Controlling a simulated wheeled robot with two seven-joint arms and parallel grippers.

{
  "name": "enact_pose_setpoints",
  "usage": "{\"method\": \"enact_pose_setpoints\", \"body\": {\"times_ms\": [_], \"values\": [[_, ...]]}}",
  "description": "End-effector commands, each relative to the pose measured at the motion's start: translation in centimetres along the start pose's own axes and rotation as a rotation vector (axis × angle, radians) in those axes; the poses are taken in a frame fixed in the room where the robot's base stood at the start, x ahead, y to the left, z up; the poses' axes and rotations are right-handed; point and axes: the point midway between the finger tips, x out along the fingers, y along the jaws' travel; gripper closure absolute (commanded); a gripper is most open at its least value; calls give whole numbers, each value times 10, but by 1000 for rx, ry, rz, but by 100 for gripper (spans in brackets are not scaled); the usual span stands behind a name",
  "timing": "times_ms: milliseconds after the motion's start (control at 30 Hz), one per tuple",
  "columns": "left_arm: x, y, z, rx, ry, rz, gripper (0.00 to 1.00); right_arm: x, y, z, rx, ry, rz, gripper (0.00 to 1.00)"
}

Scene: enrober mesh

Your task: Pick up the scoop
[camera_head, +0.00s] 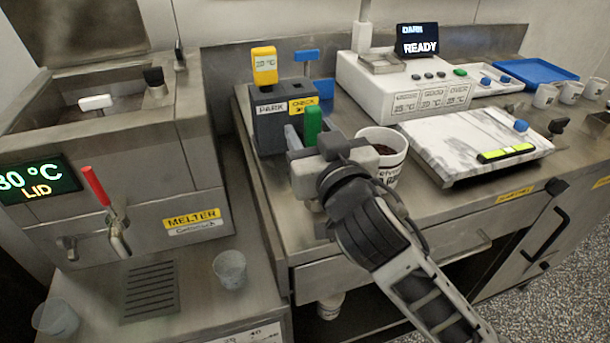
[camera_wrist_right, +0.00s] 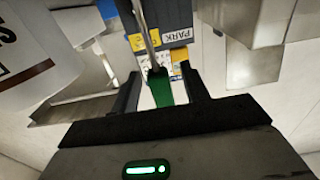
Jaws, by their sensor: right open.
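A tool with a green handle (camera_head: 312,124), which I take for the scoop, stands upright in front of the dark grey holder (camera_head: 270,128) marked PARK and CHECK. In the right wrist view its green handle (camera_wrist_right: 160,90) lies between my two fingers, with a thin metal shaft running beyond it. My right gripper (camera_head: 314,148) is open around the handle; it also shows in the wrist view (camera_wrist_right: 163,88). I cannot tell whether a finger touches the handle. The tool's far end is not clearly visible. My left gripper is not in view.
A white cup with brown contents (camera_head: 384,140) stands right beside my right gripper. A marble-topped plate (camera_head: 460,140) and a white machine (camera_head: 400,85) lie further right. The melter (camera_head: 120,190) with its red lever is at left. A clear cup (camera_head: 230,268) stands below it.

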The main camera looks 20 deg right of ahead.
Motion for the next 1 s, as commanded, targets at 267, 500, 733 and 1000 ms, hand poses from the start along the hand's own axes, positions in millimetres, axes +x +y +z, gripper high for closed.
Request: {"method": "enact_pose_setpoints", "body": {"times_ms": [267,500,733,1000], "values": [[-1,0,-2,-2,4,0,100,2,2,0,1,-2,6,55],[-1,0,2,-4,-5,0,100,2,2,0,1,-1,5,100],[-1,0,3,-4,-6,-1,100,2,2,-1,2,1,5,100],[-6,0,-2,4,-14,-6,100,2,2,-43,5,8,6,100]]}}
